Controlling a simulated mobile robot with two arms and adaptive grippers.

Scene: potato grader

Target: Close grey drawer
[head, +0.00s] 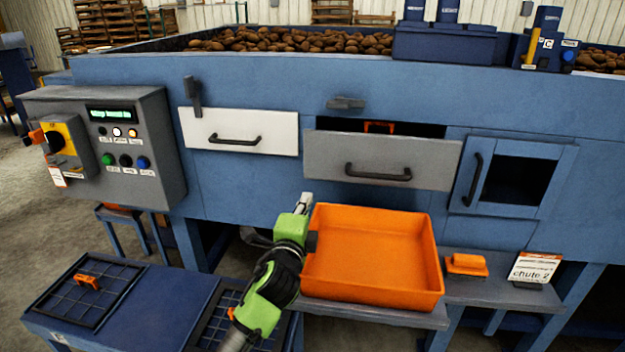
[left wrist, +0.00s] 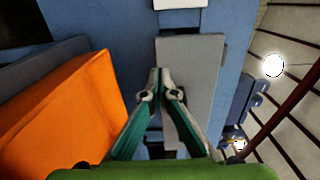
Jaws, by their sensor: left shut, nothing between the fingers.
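The grey drawer (head: 325,155) with a black handle (head: 378,173) stands partly pulled out of the blue machine, with a dark gap above its front. An orange thing shows inside the gap. My left gripper (head: 305,200) is just below the drawer front's lower left corner in the head view, shut and empty. In the left wrist view, the shut fingertips (left wrist: 157,74) overlap the edge of the grey drawer front (left wrist: 195,55). I cannot tell whether they touch it. My right gripper is not in view.
An orange tray (head: 434,255) sits on a shelf right of my left gripper. A white drawer (head: 270,135) is at the left, and a blue-framed door (head: 560,185) at the right. A control box (head: 165,120), an orange block (head: 467,265) and a chute sign (head: 535,267) flank them.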

